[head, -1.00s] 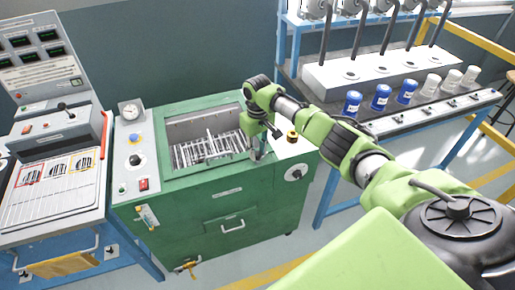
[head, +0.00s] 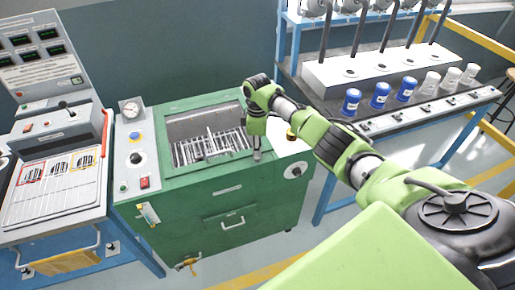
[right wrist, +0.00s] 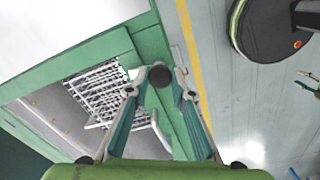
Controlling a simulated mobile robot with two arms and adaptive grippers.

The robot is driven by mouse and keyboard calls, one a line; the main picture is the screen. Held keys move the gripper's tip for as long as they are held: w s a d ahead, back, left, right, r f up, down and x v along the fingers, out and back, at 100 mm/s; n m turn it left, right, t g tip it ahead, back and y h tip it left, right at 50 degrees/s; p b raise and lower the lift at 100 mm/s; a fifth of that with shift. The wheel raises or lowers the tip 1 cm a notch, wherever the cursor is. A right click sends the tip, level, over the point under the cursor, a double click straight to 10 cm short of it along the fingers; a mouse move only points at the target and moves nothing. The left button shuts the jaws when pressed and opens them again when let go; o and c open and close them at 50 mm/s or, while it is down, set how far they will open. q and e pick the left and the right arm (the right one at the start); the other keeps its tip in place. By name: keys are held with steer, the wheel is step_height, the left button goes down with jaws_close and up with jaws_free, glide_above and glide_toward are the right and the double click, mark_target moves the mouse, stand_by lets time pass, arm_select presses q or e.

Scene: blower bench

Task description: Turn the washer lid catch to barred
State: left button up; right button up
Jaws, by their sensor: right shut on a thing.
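My right gripper (head: 257,156) points down at the right front corner of the opening. In the right wrist view the two fingers (right wrist: 161,92) stand on either side of a dark round knob (right wrist: 158,76) at the washer's edge and are shut on it. The knob seems to be the lid catch; its mark and setting cannot be read. In the head view my gripper hides it. My left gripper is out of view.
A round dial (head: 293,172) sits on the washer's front right. A control strip with a gauge (head: 131,109) and a red switch (head: 144,182) is on its left. A panel bench (head: 55,195) stands left; a blue-framed bench with jars (head: 380,96) stands right.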

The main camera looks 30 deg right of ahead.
steer(key=shift+w+r+n, duration=0.1)
steer(key=shift+n, duration=0.8)
steer(key=o, duration=1.1)
step_height(320, 180, up, 12)
